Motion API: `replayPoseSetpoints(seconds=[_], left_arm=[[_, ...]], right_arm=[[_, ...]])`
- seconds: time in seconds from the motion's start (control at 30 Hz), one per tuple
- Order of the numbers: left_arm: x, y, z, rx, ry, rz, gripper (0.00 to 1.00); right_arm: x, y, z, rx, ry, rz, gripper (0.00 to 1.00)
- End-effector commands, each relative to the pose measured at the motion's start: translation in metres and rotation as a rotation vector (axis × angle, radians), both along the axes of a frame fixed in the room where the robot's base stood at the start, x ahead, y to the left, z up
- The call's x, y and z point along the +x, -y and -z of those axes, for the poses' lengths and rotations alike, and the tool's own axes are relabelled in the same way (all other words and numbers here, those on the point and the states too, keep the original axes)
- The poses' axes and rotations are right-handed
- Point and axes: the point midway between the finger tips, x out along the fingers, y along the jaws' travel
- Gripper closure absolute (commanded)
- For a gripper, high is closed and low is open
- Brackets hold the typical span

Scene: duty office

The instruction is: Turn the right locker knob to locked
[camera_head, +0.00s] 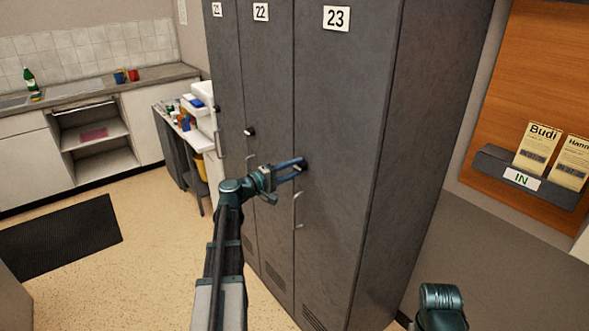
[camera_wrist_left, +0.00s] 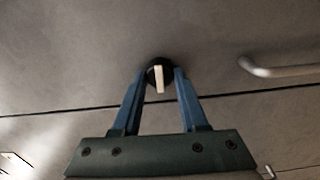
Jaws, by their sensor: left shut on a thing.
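The right locker (camera_head: 345,120), grey and marked 23, stands closed at the centre of the head view. Its round black knob (camera_wrist_left: 152,76) has a pale bar across it. In the left wrist view the bar runs nearly upright in the picture, towards the door seam below and across the line of the door handle. My left gripper (camera_head: 301,164) is at this knob, its blue fingers shut on the knob's two sides. In the head view the fingers mostly hide the knob. My right gripper is not in view; only part of that arm shows at bottom right.
The locker's handle (camera_head: 297,210) is just below the knob; it also shows in the wrist view (camera_wrist_left: 285,68). Locker 22's knob (camera_head: 249,131) is to the left. A cluttered white table (camera_head: 200,140) stands beyond the lockers. A card rack (camera_head: 480,160) hangs at right.

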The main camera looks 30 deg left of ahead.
Motion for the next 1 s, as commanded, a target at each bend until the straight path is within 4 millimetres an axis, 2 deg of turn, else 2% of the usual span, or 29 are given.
replayPoseSetpoints(seconds=[0.67, 0.7, 0.83, 0.87, 1.0], left_arm=[[-0.0001, -0.0004, 0.0005, -0.05, -0.022, -0.001, 1.0], [-0.0001, -0.0004, 0.0005, -0.05, -0.022, -0.001, 0.54], [0.0, -0.0003, 0.0004, -0.05, -0.022, -0.001, 0.31], [0.0, -0.0002, 0.0004, -0.05, -0.022, -0.001, 0.27], [0.0, -0.0002, 0.0003, -0.05, -0.021, 0.0, 0.27]], right_arm=[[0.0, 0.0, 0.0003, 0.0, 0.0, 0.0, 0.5], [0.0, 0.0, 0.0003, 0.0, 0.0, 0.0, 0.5], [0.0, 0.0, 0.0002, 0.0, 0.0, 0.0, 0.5], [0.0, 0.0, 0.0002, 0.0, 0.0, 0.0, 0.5], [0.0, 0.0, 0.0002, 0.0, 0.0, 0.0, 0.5]])
